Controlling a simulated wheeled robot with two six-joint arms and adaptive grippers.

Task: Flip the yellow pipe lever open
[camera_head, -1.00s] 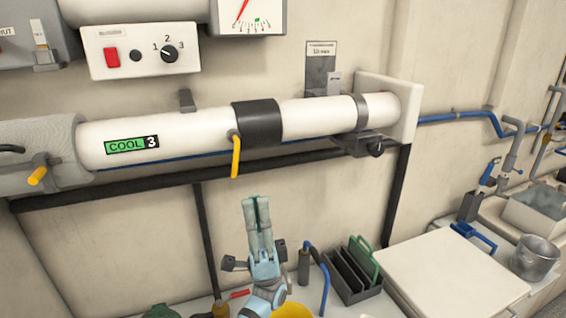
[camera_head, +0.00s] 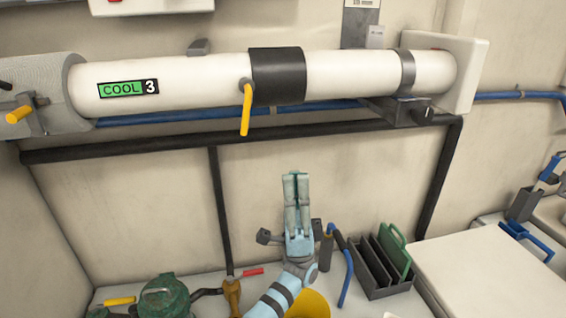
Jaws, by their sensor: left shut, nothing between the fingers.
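The yellow pipe lever (camera_head: 246,110) hangs down from a pivot at the left edge of the black collar (camera_head: 278,75) on the white pipe (camera_head: 200,80). The pipe carries a green label reading COOL 3. My left gripper (camera_head: 296,175) is shut and empty, its fingers pointing up. In the picture it is below and right of the lever, clearly apart from it. My right gripper is not in view.
A black rail (camera_head: 330,130) and a blue pipe (camera_head: 205,113) run below the white pipe. Another yellow handle (camera_head: 19,114) is at the far left. A green pump (camera_head: 167,297), a yellow container (camera_head: 309,304), a dark rack (camera_head: 378,270) and a white lid (camera_head: 490,275) stand below.

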